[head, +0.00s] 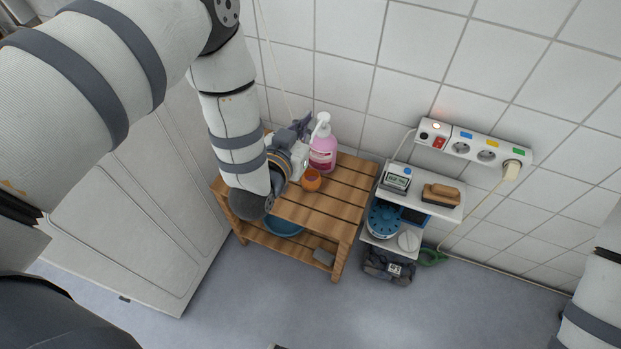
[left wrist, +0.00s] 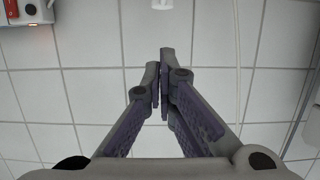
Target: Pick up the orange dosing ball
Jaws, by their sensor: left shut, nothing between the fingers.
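The orange dosing ball (head: 311,181) sits on the slatted wooden table, at the front of the pink pump bottle (head: 322,152). It looks like a small round cup with an opening on top. My left gripper (head: 303,122) is behind the ball and beside the bottle's pump head, pointing toward the tiled wall. In the left wrist view its fingers (left wrist: 164,84) are shut together with nothing between them. The ball does not show in that view. My right gripper is outside both views; only part of that arm shows at the right edge.
The wooden table (head: 341,199) has bare slats right of the ball. A blue basin (head: 283,226) is on its lower shelf. A white shelf unit (head: 443,209) with a brush (head: 441,195) stands to the right. A power strip (head: 473,146) is on the wall.

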